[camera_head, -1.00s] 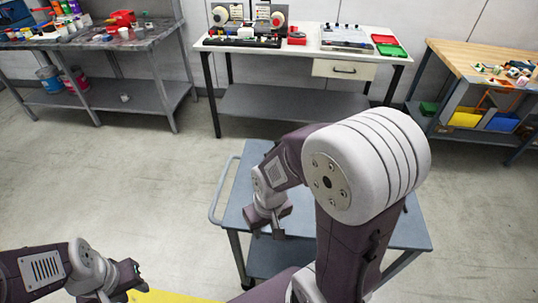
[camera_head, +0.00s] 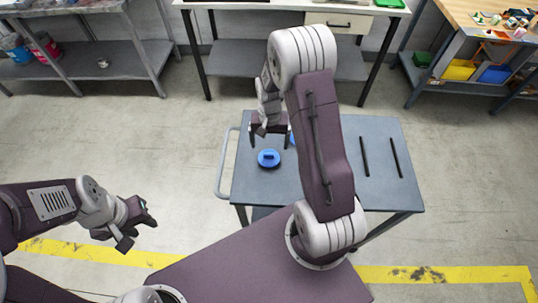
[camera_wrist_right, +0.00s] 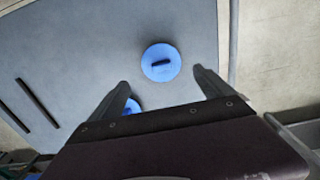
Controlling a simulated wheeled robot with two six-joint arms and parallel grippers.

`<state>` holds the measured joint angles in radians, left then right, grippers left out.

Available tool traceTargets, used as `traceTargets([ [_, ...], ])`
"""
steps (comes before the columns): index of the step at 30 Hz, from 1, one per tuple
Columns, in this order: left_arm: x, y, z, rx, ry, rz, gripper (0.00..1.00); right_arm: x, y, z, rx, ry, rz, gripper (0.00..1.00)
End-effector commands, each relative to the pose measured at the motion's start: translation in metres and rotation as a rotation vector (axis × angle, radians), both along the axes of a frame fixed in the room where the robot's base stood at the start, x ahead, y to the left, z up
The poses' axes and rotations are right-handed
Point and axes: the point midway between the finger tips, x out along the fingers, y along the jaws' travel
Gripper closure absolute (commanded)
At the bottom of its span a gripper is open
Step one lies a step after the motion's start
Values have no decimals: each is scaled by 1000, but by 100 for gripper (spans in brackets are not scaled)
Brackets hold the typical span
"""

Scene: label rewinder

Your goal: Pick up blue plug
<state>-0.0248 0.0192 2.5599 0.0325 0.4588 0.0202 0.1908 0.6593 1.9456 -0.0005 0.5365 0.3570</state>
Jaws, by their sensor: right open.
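A round blue plug (camera_head: 268,158) with a dark raised grip lies on the blue-grey cart top; it also shows in the right wrist view (camera_wrist_right: 160,68). A second blue piece (camera_wrist_right: 134,104) is mostly hidden behind a finger there; only a sliver of it (camera_head: 292,138) shows in the head view. My right gripper (camera_head: 271,143) is open and empty above the cart, just behind the first plug. In the wrist view that plug appears between and beyond its fingertips (camera_wrist_right: 160,76), apart from them. My left gripper (camera_head: 141,232) is open and empty, left of the cart over the floor.
The cart top (camera_head: 385,190) has two dark slots (camera_head: 364,156) at its right and a handle rail (camera_head: 223,165) on its left. A white bench (camera_head: 260,4) stands behind, with a grey shelf unit (camera_head: 65,82) to the left and a wooden bench (camera_head: 470,12) to the right.

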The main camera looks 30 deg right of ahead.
Motion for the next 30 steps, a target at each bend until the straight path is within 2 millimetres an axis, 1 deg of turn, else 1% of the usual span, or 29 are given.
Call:
traceTargets([
  [1, 0, 0, 1, 0, 0, 0, 64, -2, 1, -10, 1, 5, 1, 9],
  [4, 0, 0, 2, 0, 0, 0, 64, -1, 1, -25, 1, 5, 2, 9],
  [11, 0, 0, 4, 0, 0, 0, 64, 0, 1, -37, 0, 2, 3, 9],
  [15, 0, 0, 10, 0, 0, 0, 64, 1, 2, -63, 1, 5, 4, 9],
  [18, 0, 0, 10, 0, 0, 0, 64, 2, 2, -78, 1, 3, 4, 9],
  [21, 0, 0, 10, 0, 0, 0, 64, 2, 2, -83, 1, 1, 4, 9],
  [26, 0, 0, 9, 0, 0, 0, 64, 2, 1, -83, 0, 0, 4, 9],
  [29, 0, 0, 9, 0, 0, 0, 64, 2, 2, -83, 0, 0, 4, 34],
  [30, 0, 0, 9, 0, 0, 0, 64, 2, 2, -83, 0, 0, 4, 45],
])
